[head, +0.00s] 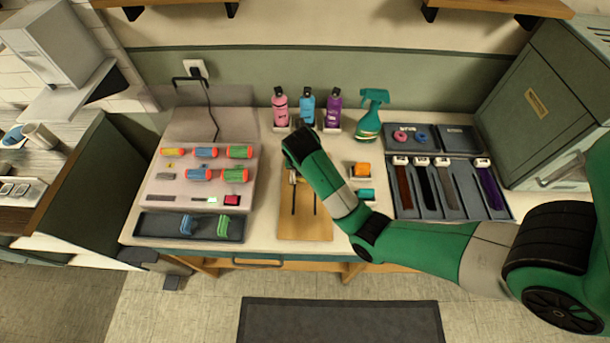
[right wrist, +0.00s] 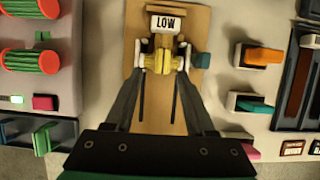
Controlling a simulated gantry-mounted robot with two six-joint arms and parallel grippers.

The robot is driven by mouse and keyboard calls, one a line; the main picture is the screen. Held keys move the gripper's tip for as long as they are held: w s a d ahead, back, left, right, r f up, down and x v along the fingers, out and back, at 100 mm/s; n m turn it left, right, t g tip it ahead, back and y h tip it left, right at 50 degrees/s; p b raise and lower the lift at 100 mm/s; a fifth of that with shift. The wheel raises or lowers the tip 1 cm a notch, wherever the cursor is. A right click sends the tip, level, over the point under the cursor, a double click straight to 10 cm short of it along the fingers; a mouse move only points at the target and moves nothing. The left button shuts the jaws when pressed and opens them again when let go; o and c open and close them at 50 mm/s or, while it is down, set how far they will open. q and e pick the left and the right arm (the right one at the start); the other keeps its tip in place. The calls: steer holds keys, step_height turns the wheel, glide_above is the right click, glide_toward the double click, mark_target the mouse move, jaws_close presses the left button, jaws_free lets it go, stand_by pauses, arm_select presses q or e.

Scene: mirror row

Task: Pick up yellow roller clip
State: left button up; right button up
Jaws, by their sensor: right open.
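The yellow roller clip (right wrist: 163,55) is on the tan wooden board (right wrist: 196,20), just below a white "LOW" label in the right wrist view. Pale parts flank it on both sides. My right gripper (right wrist: 163,62) is open, with its two long dark fingers reaching down on either side of the clip. I cannot tell whether the fingertips touch it. In the head view my right arm reaches over the board (head: 305,228), and the gripper and clip are mostly hidden. My left gripper is not in view.
Left of the board is a roller set (head: 160,190), with a dark tray (head: 151,228) holding blue and green clips. Bottles (head: 307,108) stand at the back.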

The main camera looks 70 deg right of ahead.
steer(key=x, duration=0.5)
steer(key=shift+s+d+b, duration=0.15)
steer(key=shift+d+b, duration=0.1)
steer(key=shift+b, duration=0.15)
jaws_close()
